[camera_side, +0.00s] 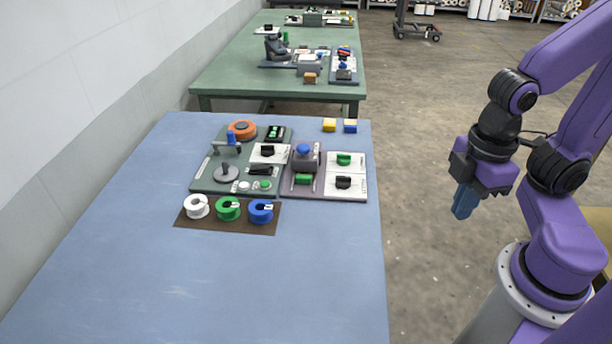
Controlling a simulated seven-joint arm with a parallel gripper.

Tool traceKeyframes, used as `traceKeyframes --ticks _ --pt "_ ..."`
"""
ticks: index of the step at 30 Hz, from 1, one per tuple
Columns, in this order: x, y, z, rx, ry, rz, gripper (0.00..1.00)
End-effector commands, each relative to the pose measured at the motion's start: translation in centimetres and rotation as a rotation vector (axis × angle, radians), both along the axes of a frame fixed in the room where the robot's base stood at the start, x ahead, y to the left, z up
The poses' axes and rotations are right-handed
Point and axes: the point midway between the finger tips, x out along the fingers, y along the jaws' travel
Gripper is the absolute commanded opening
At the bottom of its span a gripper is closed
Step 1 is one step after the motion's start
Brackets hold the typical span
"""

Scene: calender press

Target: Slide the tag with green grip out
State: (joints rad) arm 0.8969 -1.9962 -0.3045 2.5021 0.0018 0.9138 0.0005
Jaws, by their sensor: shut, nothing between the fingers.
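A green grip (344,159) sits on the upper white plate at the right of the press board. Another green block (303,179) sits at the front of the grey press with a blue knob (303,149). A small dark holder with green parts (274,132) stands at the back of the left board. The view is too small to tell which green piece belongs to a tag. My gripper (463,212) has blue fingers, points down and is shut and empty. It hangs over the floor, right of the table and apart from all the green pieces.
The blue table (150,290) is clear in front. A brown mat (185,221) holds white, green and blue rings. A black grip (344,182) is on the lower white plate. An orange disc (242,130) and lever stand on the green board (205,183). Yellow (329,125) and blue (350,126) blocks lie behind.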

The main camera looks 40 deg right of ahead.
Motion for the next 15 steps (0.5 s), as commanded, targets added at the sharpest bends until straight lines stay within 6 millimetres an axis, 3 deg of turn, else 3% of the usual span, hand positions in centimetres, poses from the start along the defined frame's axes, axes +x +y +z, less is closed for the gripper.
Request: traceKeyframes --ticks 15 --pt "0.78 0.47 -0.11 -0.003 -0.004 -0.042 0.00"
